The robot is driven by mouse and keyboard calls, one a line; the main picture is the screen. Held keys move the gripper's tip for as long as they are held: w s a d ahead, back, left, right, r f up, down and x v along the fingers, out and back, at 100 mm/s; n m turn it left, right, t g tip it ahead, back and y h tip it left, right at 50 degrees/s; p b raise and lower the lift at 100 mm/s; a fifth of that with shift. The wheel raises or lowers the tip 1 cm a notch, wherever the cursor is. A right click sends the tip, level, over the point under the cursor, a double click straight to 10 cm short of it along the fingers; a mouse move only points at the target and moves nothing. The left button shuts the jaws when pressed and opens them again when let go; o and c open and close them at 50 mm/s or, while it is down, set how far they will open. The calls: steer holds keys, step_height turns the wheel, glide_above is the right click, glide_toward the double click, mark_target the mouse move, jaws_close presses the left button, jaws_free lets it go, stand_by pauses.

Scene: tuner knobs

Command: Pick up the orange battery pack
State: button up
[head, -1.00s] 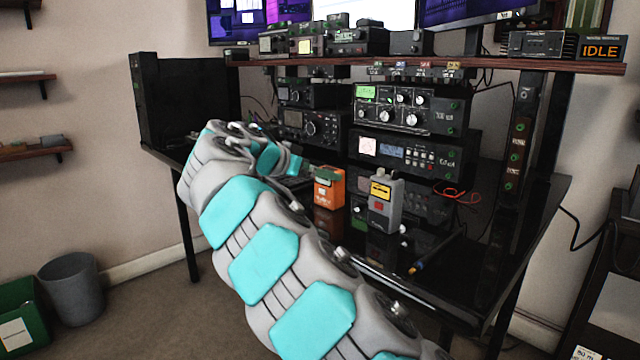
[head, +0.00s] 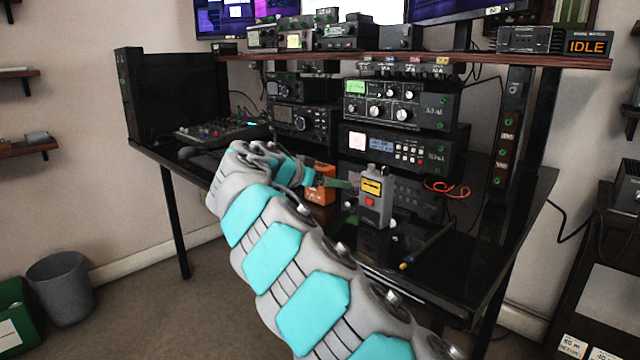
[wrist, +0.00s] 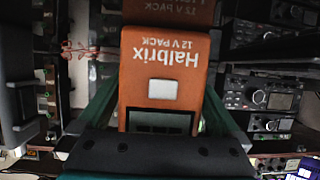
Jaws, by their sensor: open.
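The orange battery pack (head: 322,193) stands on the black desk, partly hidden behind my gripper in the head view. In the wrist view the pack (wrist: 160,75) fills the middle, its "Halbrix 12 V PACK" lettering upside down, with a pale square and a dark panel on its face. My gripper (head: 335,183) is at the pack, with a green finger reaching across it. In the wrist view the green fingers of my gripper (wrist: 158,108) are apart, one on each side of the pack. I cannot tell whether either finger touches it.
A grey handheld device (head: 376,197) with a yellow label stands just right of the pack. Stacked radios (head: 395,140) rise behind. A dark keyed panel (head: 215,130) lies to the left. A pen-like tool (head: 425,247) lies near the front right edge, where the desk is mostly clear.

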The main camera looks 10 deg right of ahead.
steer(key=shift+c, duration=0.2)
steer(key=c, duration=1.5)
steer(key=shift+c, duration=0.2)
steer(key=shift+r, duration=0.1)
